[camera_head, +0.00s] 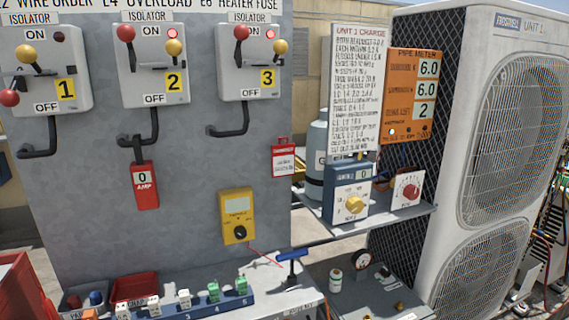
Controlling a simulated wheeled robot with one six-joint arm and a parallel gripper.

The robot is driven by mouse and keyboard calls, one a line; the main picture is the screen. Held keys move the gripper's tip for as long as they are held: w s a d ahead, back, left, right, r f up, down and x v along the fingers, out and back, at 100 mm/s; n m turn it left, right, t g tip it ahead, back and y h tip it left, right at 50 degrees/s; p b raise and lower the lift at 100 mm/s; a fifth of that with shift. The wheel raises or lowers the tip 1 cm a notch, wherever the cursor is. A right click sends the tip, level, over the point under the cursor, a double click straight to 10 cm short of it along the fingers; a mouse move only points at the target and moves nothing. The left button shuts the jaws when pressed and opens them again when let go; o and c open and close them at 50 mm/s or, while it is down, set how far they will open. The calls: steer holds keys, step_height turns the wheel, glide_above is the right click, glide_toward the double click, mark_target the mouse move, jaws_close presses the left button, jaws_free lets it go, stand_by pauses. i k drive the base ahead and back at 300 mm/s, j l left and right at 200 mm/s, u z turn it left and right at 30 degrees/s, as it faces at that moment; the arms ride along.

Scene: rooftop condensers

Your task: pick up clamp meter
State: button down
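The clamp meter (145,187) is a red handheld device with a small display reading 0 and the word AMP. It is upright against the grey panel (200,160), below isolator 2. Its dark jaw (130,148) is at the lower end of the black cable from isolator 2. I cannot tell whether the jaw is closed around the cable. My gripper is not in view.
A yellow meter (237,217) is on the panel to the right. Below are a blue terminal strip (195,304), a red tray (134,287) and a blue T-handle (292,255). A shelf (400,215) with instruments and a large condenser (500,130) stand at right.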

mark_target(142, 172)
steer(key=u, duration=1.25)
